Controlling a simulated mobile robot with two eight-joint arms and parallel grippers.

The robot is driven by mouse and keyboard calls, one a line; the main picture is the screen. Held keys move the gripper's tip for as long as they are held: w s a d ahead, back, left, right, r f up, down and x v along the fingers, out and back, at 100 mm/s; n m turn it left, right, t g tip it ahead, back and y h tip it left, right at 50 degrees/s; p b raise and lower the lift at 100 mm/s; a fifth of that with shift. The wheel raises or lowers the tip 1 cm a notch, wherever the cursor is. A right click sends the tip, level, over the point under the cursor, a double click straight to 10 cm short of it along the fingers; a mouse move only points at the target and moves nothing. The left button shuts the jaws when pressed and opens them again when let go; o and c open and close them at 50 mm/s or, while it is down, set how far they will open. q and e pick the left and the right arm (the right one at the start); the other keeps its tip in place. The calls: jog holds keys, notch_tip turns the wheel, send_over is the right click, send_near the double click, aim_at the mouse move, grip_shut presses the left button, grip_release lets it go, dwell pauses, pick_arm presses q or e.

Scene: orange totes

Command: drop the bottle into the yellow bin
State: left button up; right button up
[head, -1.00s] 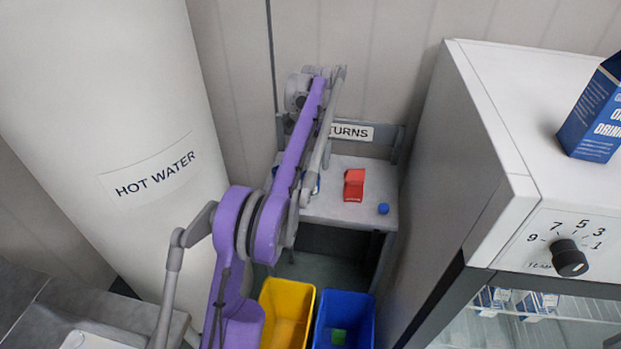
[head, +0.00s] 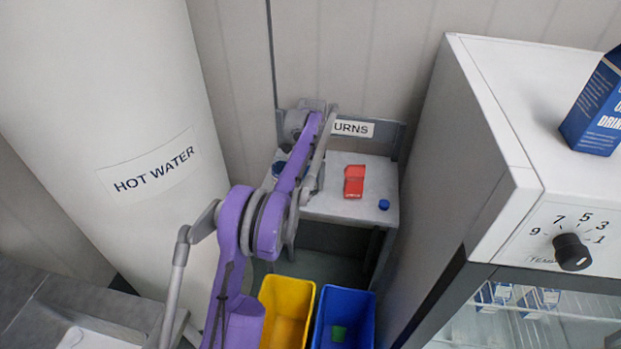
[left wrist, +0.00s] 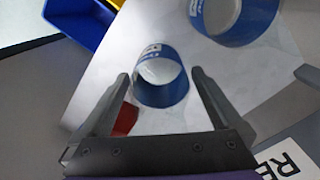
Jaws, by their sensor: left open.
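In the left wrist view, a round blue-sided object with a pale round top and white lettering (left wrist: 162,92) stands on the pale returns table, seen from above; it may be the bottle. My left gripper (left wrist: 159,75) is open, with its fingertips on either side of this object in the picture; contact cannot be told. In the head view my arm mostly hides the gripper, and only a blue bit (head: 277,168) shows beside it. The yellow bin (head: 287,300) stands on the floor in front of the table. My right gripper is not in view.
A second blue-and-white round object (left wrist: 235,18) stands nearby. A red carton (head: 354,181) and a small blue item (head: 384,204) are on the table (head: 340,208). A blue bin (head: 345,310) holding a green item (head: 338,333) adjoins the yellow bin. A white cabinet (head: 470,150) is at right.

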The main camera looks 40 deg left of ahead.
pick_arm(q)
jog(key=shift+f, duration=0.25)
jog(key=c, duration=1.4)
notch_tip(320, 180, up, 10)
jog(key=shift+p, duration=0.45)
jog(key=shift+c, duration=0.2)
